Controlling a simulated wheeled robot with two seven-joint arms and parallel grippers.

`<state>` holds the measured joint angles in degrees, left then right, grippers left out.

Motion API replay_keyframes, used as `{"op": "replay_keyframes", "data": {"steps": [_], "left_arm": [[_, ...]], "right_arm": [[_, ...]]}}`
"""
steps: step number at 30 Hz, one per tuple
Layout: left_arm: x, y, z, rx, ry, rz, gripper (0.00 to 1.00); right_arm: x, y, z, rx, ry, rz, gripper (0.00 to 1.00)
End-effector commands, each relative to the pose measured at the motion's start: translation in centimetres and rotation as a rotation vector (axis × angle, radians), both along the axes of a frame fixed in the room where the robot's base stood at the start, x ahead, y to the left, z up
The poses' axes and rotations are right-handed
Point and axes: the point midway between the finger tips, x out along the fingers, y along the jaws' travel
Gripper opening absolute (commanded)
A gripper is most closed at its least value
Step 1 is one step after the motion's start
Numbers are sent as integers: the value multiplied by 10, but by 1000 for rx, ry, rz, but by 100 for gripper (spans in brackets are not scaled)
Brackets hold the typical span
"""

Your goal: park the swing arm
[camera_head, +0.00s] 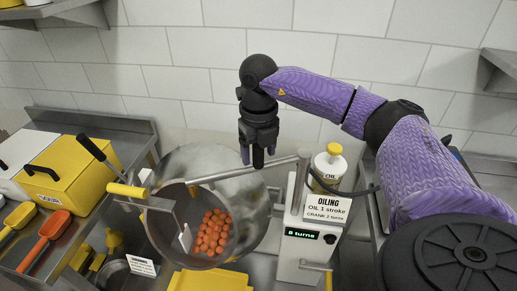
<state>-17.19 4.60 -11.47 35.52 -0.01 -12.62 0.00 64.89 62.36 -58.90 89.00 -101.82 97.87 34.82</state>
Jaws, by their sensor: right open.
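The swing arm (222,174) is a grey metal bar. It runs from a post on the white machine (299,245) leftward across the mouth of the steel drum (190,165). A yellow grip (127,190) and a hanging metal plate are at its left end. Orange gummies (212,232) lie in the drum. My right gripper (252,160) points down at the bar's middle, with its fingers a little apart; whether it touches the bar is unclear. My left gripper is out of view.
An oil bottle with a yellow cap (332,160) stands behind the OILING sign (327,208), close right of the post. A yellow box (65,172) and scoops (45,243) are at left. A yellow tray (210,281) lies in front. A small crank (316,267) is on the machine.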

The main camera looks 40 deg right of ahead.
Motion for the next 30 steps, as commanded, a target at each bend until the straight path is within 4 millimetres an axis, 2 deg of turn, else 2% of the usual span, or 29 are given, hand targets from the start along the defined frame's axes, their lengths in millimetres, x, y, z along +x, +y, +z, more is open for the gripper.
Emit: {"op": "replay_keyframes", "data": {"steps": [5,12,15,30], "left_arm": [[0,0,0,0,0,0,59],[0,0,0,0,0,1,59],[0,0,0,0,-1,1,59],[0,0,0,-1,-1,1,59]], "right_arm": [[0,0,0,0,0,0,69],[0,0,0,1,0,1,18],[0,0,0,1,-1,1,0],[0,0,1,1,-1,1,0]]}}
